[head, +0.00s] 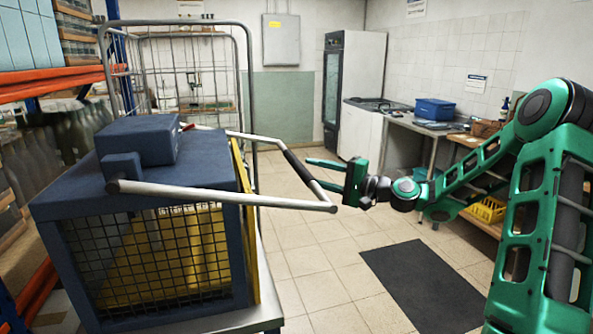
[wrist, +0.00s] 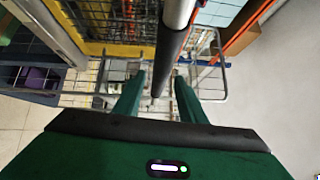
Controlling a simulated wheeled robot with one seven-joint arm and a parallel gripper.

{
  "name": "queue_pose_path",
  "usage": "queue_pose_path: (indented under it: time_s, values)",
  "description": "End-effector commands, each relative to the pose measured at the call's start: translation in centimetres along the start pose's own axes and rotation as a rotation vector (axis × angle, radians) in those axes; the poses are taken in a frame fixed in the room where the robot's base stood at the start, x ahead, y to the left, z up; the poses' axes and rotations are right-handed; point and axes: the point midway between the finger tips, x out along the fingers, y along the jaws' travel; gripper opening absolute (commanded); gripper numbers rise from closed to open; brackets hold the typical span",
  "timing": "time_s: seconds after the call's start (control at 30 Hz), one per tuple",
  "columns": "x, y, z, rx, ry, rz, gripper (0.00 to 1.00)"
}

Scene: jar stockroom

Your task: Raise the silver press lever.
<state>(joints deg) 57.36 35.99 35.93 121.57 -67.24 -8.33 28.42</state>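The silver press lever is a U-shaped frame of metal bars (head: 225,196) with a black grip (head: 299,170) across its outer end. It sticks out from the blue press (head: 140,190) at the left, roughly level. My gripper (head: 314,172) is open, its two green fingers pointing left at the grip, with the tips close beside it. In the wrist view the black grip (wrist: 170,52) runs lengthwise between my open fingers (wrist: 160,76), with gaps on both sides. I cannot tell whether the grip lies between the tips or just beyond them. Neither finger is seen pressing on it.
The press has a wire mesh front (head: 150,262) with yellow inside and stands on a metal table (head: 262,314). A tall wire cage cart (head: 250,70) stands behind it. The tiled floor (head: 300,262) is open, with a dark mat (head: 424,285) at the right. A counter runs along the right wall.

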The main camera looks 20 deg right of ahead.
Motion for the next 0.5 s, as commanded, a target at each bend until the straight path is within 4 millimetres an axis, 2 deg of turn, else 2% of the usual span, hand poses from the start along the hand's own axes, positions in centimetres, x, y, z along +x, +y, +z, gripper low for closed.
queue_pose_path:
  time_s: [0.03,0.2,0.5]
  values:
    - [1.1,-0.1,0.1,0.0,-0.004,-0.002,0.37]
    - [3.6,-0.1,0.1,-0.002,-0.002,-0.001,0.37]
    - [5.6,0.0,0.0,0.0,0.0,0.0,0.37]
